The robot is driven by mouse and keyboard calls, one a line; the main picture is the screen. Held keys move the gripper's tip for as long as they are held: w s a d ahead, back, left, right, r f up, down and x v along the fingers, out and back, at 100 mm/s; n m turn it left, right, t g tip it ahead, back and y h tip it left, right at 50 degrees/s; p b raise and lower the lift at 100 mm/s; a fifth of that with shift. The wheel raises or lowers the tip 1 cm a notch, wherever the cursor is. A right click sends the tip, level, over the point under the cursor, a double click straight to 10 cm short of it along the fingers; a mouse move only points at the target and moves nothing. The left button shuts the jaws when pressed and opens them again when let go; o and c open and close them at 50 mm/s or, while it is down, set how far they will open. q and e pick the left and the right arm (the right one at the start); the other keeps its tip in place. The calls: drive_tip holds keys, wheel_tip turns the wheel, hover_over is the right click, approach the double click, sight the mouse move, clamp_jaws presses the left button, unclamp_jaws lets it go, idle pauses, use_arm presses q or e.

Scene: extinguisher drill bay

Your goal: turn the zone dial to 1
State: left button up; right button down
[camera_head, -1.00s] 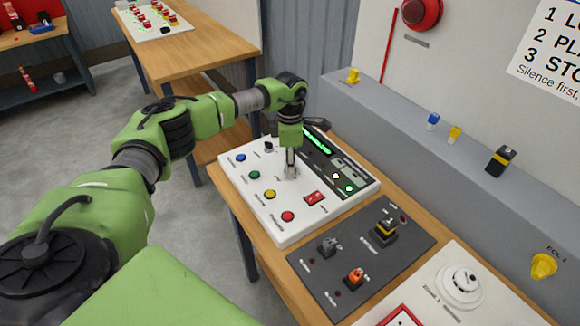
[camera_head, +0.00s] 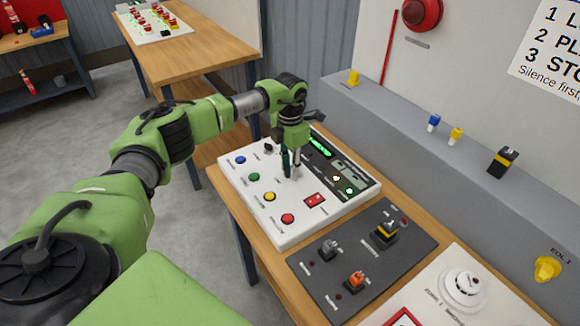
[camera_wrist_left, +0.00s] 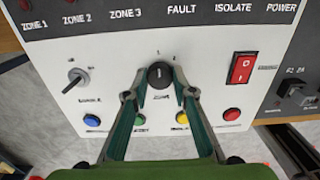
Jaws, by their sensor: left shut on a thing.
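The zone dial (camera_wrist_left: 159,74) is a small black round knob with a pale pointer line, on the white control panel (camera_wrist_left: 205,80). In the left wrist view its pointer line faces the top of the picture, and small marks stand around it, too small to read surely. My left gripper (camera_wrist_left: 160,88) has its two fingertips on either side of the knob, shut on it. In the head view the left gripper (camera_head: 291,174) points down onto the panel (camera_head: 237,185) and hides the dial. My right gripper is not in view.
Close to the dial are a key switch (camera_wrist_left: 77,76), a red rocker switch (camera_wrist_left: 242,68) and blue, green, yellow and red buttons. A dark board (camera_head: 336,284) with plugs lies to the right. A grey ledge (camera_head: 400,120) runs behind.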

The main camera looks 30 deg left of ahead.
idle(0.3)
use_arm(q)
drive_tip(key=o, duration=1.1)
wheel_tip(320, 180, up, 12)
idle(0.3)
